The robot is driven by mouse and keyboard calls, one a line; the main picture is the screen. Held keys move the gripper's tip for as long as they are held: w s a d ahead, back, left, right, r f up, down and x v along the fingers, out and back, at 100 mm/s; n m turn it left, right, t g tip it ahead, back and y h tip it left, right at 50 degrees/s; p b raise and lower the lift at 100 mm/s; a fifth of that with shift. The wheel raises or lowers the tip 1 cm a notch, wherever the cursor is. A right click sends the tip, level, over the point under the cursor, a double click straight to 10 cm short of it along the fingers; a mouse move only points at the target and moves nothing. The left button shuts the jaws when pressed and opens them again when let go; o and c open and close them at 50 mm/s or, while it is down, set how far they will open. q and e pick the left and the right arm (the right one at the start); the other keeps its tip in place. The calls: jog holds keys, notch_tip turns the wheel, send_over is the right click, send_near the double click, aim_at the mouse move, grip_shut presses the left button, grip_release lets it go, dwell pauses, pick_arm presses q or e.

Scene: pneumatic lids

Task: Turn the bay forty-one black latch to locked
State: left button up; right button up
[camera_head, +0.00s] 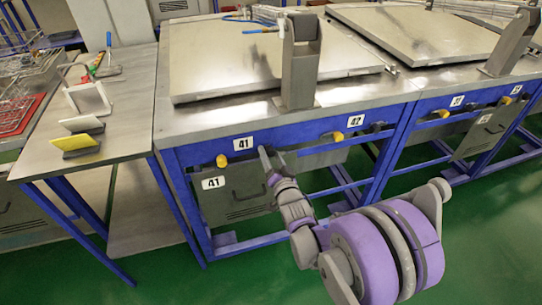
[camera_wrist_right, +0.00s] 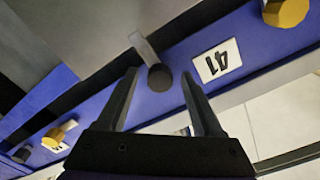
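The bay forty-one black latch (camera_wrist_right: 159,77) shows in the right wrist view as a round dark knob with a short grey lever on the blue rail. It lies beside the white 41 label (camera_wrist_right: 217,62), which also shows in the head view (camera_head: 242,143). My right gripper (camera_wrist_right: 158,80) is open, one finger on each side of the knob in the picture, with visible gaps. I cannot tell how deep the fingers reach. In the head view my right gripper (camera_head: 266,158) is at the rail right of the label and hides the latch. My left gripper is not in view.
A yellow knob (camera_head: 221,160) sits left of the 41 label, and bay 42's yellow knob (camera_head: 338,136) is farther right. A metal lid (camera_head: 250,70) lies above the rail, with a grey upright post (camera_head: 299,75). A side table (camera_head: 125,125) stands at left.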

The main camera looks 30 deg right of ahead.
jog(key=v, duration=1)
jog(key=shift+s, duration=0.4)
jog(key=shift+a, duration=0.1)
